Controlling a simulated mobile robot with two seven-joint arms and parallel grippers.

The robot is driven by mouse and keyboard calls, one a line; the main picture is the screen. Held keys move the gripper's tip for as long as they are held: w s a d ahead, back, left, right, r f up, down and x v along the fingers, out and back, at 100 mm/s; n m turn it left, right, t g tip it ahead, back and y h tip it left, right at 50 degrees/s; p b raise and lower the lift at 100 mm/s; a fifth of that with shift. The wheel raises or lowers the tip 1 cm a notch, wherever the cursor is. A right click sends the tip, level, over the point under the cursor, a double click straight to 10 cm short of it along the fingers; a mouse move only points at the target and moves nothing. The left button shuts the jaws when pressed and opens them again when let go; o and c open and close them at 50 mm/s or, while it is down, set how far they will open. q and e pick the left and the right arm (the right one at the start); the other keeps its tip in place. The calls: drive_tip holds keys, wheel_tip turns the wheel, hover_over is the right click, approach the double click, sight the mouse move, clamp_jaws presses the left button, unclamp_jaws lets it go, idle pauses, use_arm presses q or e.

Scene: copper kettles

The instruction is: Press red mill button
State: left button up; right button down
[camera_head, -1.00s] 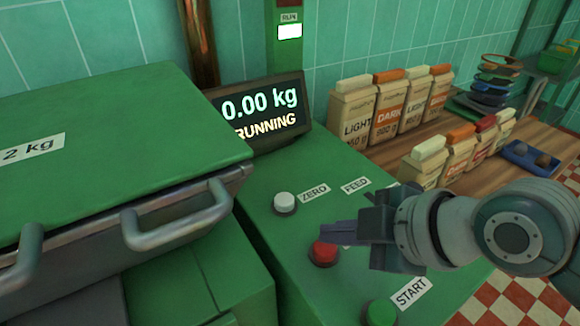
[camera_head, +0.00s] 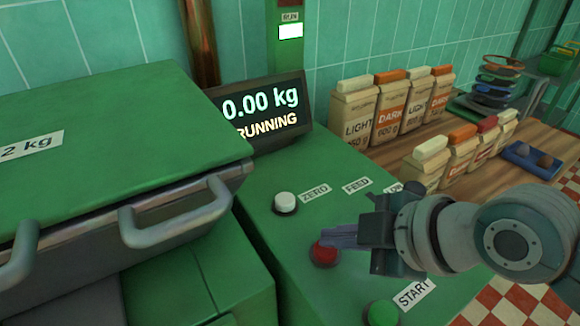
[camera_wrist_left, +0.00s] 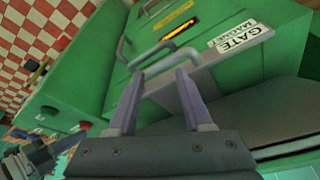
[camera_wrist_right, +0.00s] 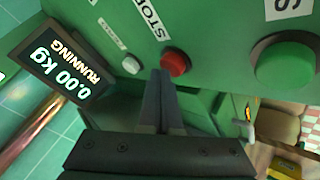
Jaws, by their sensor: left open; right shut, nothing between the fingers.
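The red button (camera_head: 323,254) sits on the green mill panel (camera_head: 290,240), below the white button. My right gripper (camera_head: 325,238) is shut and empty. In the head view its fingertips overlap the upper edge of the red button. In the right wrist view the fingertips (camera_wrist_right: 160,75) are right at the red button (camera_wrist_right: 175,62), beside a STOP label; I cannot tell whether they touch. My left gripper (camera_wrist_left: 150,75) is open and empty, near a handle and the GATE MAGNET label; it is not in the head view.
A white button (camera_head: 285,202) and a green START button (camera_head: 382,313) flank the red one. A display (camera_head: 262,112) reads 0.00 kg RUNNING. A green lidded box (camera_head: 120,150) with handles stands left. Several bags (camera_head: 390,105) stand on the wooden table.

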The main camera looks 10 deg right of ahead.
sight(334, 252)
drive_tip(key=shift+f, duration=0.25)
drive_tip(key=shift+r, duration=0.1)
idle(0.3)
drive_tip(key=shift+r+p, duration=0.85)
drive_tip(key=shift+r, duration=0.1)
wheel_tip(334, 252, up, 5)
drive_tip(key=p, duration=0.5)
idle(0.4)
